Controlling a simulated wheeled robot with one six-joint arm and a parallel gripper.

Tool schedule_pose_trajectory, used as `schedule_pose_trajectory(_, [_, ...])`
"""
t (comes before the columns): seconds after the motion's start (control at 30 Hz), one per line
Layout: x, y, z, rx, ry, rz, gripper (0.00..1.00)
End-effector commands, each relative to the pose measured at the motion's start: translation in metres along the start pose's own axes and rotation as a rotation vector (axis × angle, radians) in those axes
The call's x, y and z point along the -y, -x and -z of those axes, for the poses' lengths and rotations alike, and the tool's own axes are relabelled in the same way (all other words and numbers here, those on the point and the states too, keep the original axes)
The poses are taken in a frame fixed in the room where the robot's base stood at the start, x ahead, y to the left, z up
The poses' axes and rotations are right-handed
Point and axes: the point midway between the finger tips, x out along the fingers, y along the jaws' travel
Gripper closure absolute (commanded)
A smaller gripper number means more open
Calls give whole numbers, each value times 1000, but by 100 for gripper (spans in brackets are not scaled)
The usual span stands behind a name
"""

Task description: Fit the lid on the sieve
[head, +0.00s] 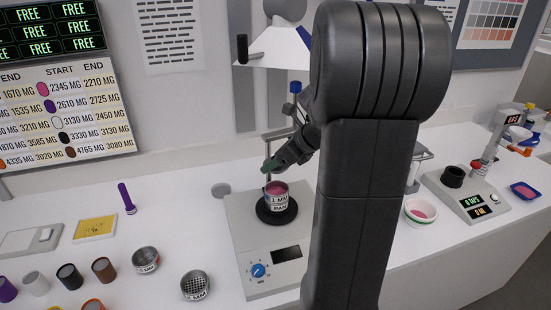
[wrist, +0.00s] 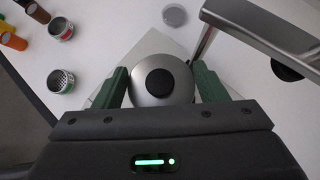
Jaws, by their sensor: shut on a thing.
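The sieve (head: 277,197) is a short round cup marked 1 MM with pink powder inside. It stands upright on the black round plate of a white machine (head: 287,279). My gripper (head: 271,166) is just above the sieve, with green fingers. In the wrist view the fingers are shut on the lid (wrist: 161,81), a silver disc with a black knob. The lid hides the sieve there. The lid cannot be made out in the head view. The lid looks apart from the sieve, but the exact gap is hard to tell.
Two other sieves (head: 146,260) (head: 195,286) and several pigment jars (head: 70,276) stand at the left. A metal bar (wrist: 262,36) is close at the right in the wrist view. A pink-filled bowl (head: 421,212) stands right.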

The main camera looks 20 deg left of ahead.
Motion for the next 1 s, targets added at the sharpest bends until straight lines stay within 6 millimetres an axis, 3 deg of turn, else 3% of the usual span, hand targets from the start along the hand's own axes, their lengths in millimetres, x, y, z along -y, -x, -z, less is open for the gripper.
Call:
schedule_pose_trajectory(0.13, [0,2,-1,-2,3,1,57])
schedule_pose_trajectory(0.7, [0,-37,38,-1,2,1,57])
schedule_pose_trajectory(1.0, [0,-40,41,-2,3,1,57])
